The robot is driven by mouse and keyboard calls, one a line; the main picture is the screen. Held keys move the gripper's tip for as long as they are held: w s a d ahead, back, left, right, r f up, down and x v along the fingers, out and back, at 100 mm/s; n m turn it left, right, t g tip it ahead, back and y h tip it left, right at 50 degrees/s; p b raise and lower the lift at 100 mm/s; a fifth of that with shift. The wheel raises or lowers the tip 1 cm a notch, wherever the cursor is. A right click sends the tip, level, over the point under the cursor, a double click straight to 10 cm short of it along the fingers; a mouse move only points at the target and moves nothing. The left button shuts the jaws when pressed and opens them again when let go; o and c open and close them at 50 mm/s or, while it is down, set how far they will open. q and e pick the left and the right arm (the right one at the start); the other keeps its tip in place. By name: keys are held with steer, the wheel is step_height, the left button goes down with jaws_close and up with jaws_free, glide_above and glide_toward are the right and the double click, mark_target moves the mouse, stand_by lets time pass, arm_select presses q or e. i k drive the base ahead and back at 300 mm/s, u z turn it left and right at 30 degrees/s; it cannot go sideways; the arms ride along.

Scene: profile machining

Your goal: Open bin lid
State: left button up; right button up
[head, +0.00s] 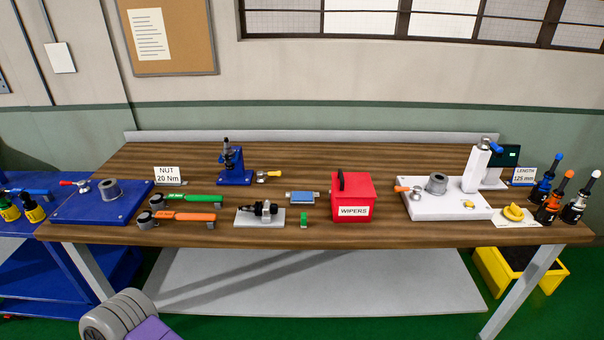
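A red bin (352,197) labelled WIPERS stands on the wooden workbench, right of the middle. Its red lid (358,183) lies flat on top and looks shut, with a black upright handle (341,181) near its left side. Neither of my grippers shows in the head view. Only a grey and purple part, apparently a link of my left arm, shows at the bottom left, well below the bench's front edge and far from the bin.
A blue clip-like part (302,197) and a small green part (304,219) lie left of the bin. A white fixture plate (447,206) stands close on its right. Bare wood (300,236) runs before the bin. An open yellow crate (492,283) stands below.

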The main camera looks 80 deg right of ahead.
mark_target(346, 185)
steer(key=u, duration=0.05)
steer(key=k, duration=0.75)
steer(key=z, duration=1.75)
